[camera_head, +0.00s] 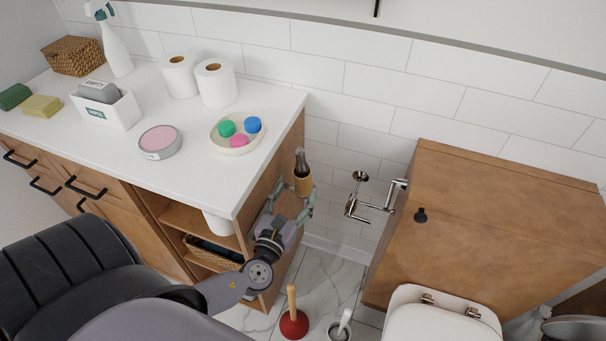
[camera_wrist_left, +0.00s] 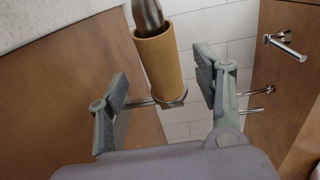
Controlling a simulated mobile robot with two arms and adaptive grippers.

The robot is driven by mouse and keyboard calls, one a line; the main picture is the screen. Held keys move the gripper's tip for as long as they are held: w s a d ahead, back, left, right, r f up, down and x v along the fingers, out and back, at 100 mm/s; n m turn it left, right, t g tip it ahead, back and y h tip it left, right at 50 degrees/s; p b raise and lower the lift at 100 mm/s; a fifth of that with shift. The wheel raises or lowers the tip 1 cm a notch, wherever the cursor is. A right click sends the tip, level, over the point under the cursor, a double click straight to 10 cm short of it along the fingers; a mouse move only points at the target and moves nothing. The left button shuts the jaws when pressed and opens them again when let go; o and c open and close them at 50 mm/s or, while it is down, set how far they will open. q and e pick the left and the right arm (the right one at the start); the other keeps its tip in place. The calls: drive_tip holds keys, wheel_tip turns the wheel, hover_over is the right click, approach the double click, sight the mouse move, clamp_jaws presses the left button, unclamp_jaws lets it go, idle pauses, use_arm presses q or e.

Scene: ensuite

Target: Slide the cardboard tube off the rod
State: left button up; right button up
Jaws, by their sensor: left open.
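The brown cardboard tube (camera_head: 303,185) stands nearly upright beside the end of the counter, around a rod (camera_head: 300,158) whose dark, shiny, rounded top sticks out above it. In the left wrist view the tube (camera_wrist_left: 159,62) and the rod's top (camera_wrist_left: 148,14) are clear; the rest of the rod is hidden inside the tube. A chrome ring and horizontal bar (camera_wrist_left: 140,104) show at the tube's lower end. My left gripper (camera_head: 292,200) is open, its fingers (camera_wrist_left: 160,96) on either side of the tube's lower part with gaps visible. My right gripper is not in view.
The counter's wooden side (camera_wrist_left: 70,100) is close on the left. A chrome holder (camera_head: 374,205) and wooden cabinet (camera_head: 490,215) stand to the right. A red plunger (camera_head: 294,323) and toilet (camera_head: 440,315) are below. The counter (camera_head: 185,185) carries toilet rolls and a round tray.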

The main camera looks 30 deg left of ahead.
sight(298, 157)
use_arm(q)
drive_tip(key=x, duration=0.6)
drive_tip(key=shift+w, duration=0.15)
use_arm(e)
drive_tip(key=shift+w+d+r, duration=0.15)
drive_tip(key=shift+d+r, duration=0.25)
use_arm(q)
drive_tip(key=shift+c, duration=0.5)
